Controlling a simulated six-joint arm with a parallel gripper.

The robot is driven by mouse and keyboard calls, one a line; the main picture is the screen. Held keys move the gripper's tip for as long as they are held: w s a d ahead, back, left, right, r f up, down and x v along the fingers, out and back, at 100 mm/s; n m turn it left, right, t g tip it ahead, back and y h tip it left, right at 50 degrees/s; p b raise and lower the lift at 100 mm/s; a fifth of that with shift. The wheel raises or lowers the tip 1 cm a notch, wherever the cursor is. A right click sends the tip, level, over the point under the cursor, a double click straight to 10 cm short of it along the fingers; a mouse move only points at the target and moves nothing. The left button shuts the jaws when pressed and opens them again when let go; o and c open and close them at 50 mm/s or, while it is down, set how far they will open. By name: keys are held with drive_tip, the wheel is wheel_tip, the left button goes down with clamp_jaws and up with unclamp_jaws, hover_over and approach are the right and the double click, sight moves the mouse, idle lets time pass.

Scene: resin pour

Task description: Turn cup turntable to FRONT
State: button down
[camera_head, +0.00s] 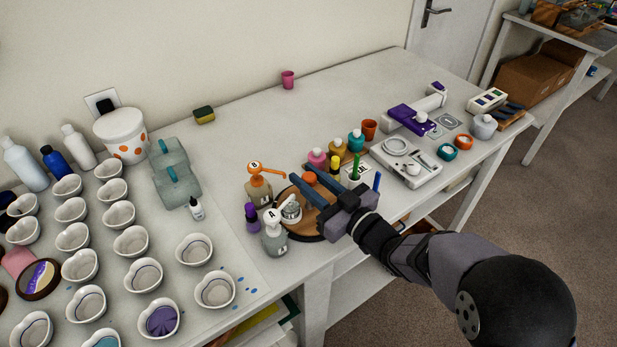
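A round wooden turntable (309,236) with a dark rim stands near the front edge of the white table, partly hidden by my gripper. A small silvery cup (291,213) shows on its left side, with a white pump head close by. My gripper (303,187) is over the turntable, reaching in from the right with its fingers pointing up and left. Some orange shows at the fingertips; I cannot tell whether it belongs to the gripper or to a thing behind it. The finger gap and any contact with the turntable are unclear. No FRONT marking is readable.
Pump bottle A (275,240) and orange-topped pump bottle B (258,185) stand close left of the turntable, beside a purple-capped bottle (252,217). Colored bottles (317,158) and a pen cup (355,173) crowd behind. Several white cups (194,250) fill the left.

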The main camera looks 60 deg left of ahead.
drive_tip(key=shift+r+n+g+h, duration=0.15)
drive_tip(key=shift+n+g+h, duration=0.15)
drive_tip(key=shift+n+g, duration=0.8)
drive_tip(key=shift+n+g+h, duration=0.3)
drive_tip(key=shift+n+g, duration=0.2)
drive_tip(key=shift+g, duration=0.7)
drive_tip(key=c, duration=1.4)
unclamp_jaws()
drive_tip(key=shift+c, duration=0.2)
drive_tip(key=shift+w+d, duration=0.25)
drive_tip(key=shift+d, duration=0.35)
drive_tip(key=shift+b+v, duration=0.95)
drive_tip(key=shift+v, duration=2.1)
